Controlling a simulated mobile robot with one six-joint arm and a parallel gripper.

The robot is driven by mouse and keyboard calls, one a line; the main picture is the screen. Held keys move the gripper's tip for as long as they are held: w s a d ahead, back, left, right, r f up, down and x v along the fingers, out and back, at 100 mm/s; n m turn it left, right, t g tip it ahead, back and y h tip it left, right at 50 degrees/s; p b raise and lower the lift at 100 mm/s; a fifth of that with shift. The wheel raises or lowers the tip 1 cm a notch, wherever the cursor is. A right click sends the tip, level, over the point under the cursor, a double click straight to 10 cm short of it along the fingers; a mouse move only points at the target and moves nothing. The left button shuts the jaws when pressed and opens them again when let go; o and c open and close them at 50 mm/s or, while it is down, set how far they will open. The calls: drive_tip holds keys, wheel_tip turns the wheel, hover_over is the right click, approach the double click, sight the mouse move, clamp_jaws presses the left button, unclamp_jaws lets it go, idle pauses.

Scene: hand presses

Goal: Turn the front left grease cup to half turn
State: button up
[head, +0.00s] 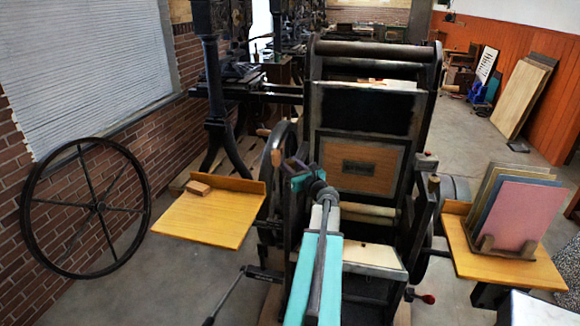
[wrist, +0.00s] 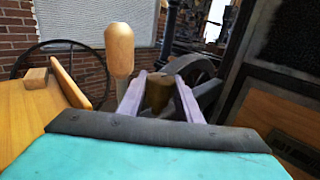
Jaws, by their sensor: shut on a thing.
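The grease cup (wrist: 158,94) is a small dull brass-brown cylinder in the middle of the wrist view. It stands between the two pale purple fingers of my gripper (wrist: 160,82), which are shut on it. In the head view my gripper (head: 291,165) is at the left side of the press frame, beside the dark flywheel. My arm and wrist hide the cup there. I cannot tell how far the cup is turned.
A wooden handle (wrist: 119,52) stands upright just left of my fingers. The dark flywheel (wrist: 196,80) is close behind them. A yellow side shelf (head: 212,218) with a wooden block (head: 198,188) is to the left. The press (head: 362,160) is close on the right.

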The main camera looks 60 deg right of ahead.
drive_tip(key=shift+a+f+m+g+h+b, duration=0.1)
drive_tip(key=shift+m+g+h+b, duration=0.25)
drive_tip(key=shift+b, duration=0.3)
drive_tip(key=shift+m+g+h+b, duration=0.45)
drive_tip(key=shift+m+h+b, duration=0.1)
drive_tip(key=shift+h+b, duration=0.25)
drive_tip(key=m+g+h+b, duration=0.1)
drive_tip(key=g+h+b, duration=0.1)
drive_tip(key=shift+w+m+b, duration=0.1)
drive_tip(key=shift+m+b, duration=0.2)
drive_tip(key=shift+m, duration=0.1)
drive_tip(key=shift+r+m+g+h+b, duration=0.2)
drive_tip(key=shift+m+g+h+b, duration=0.15)
drive_tip(key=shift+m+g+h, duration=0.1)
drive_tip(key=o, duration=0.8)
drive_tip(key=shift+c, duration=0.2)
drive_tip(key=shift+d+n+t+y+p, duration=0.15)
drive_tip(key=shift+n+t+y+p, duration=0.7)
drive_tip(key=shift+p, duration=0.3)
drive_tip(key=shift+d+n+t+y+p, duration=0.1)
drive_tip(key=shift+n+t+y+p, duration=0.7)
drive_tip(key=shift+p, duration=0.35)
drive_tip(key=shift+n+t+y+p, duration=0.65)
drive_tip(key=shift+y+p, duration=0.5)
drive_tip(key=shift+p, duration=0.2)
